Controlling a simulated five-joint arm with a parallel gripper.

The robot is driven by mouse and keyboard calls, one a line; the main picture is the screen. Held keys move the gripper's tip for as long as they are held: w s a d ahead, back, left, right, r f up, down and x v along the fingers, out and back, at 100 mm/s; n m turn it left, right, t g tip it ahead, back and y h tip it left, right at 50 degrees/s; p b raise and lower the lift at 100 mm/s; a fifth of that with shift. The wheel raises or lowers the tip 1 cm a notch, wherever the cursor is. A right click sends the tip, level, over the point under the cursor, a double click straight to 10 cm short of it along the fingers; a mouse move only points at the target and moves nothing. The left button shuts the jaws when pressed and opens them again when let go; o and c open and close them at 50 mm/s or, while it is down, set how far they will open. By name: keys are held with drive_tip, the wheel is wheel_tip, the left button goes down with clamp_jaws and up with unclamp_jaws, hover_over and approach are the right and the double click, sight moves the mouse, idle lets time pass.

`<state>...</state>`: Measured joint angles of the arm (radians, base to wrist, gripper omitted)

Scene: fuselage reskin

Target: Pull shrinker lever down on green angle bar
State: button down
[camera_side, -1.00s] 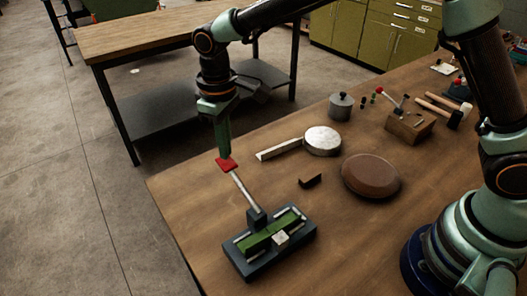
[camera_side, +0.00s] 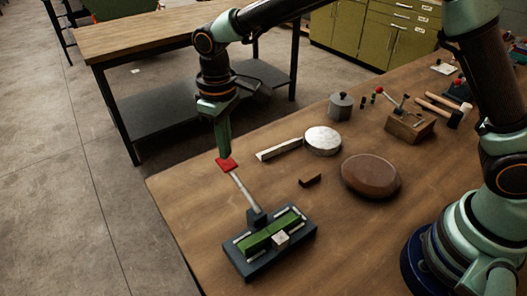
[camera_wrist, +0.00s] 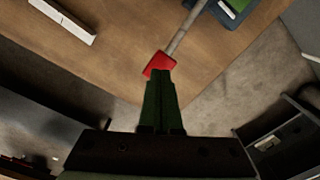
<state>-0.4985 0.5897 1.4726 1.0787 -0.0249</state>
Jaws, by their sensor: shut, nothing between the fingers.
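The shrinker (camera_side: 262,262) stands near the table's front left corner, with the green angle bar (camera_side: 268,234) lying across its top. Its pale lever (camera_side: 241,186) rises up and to the left and ends in a red grip (camera_side: 227,164). My gripper (camera_side: 224,155) is shut, with its fingertips pointing down at the red grip, touching or just above it. In the wrist view the closed fingertips (camera_wrist: 161,75) overlap the lower edge of the red grip (camera_wrist: 158,64). The lever (camera_wrist: 188,28) runs up from there to the shrinker, which is partly cut off at the top.
A small dark block (camera_side: 310,180), a brown round pad (camera_side: 371,176) and a pale round-headed tool (camera_side: 322,140) lie behind the shrinker. A grey canister (camera_side: 341,106) and a wooden tool block (camera_side: 410,127) stand farther back. The table's left edge is close to the lever.

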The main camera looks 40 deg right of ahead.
sight(228, 163)
drive_tip(key=shift+s+f, duration=0.15)
drive_tip(key=shift+f, duration=3.25)
drive_tip(key=shift+r, duration=5.65)
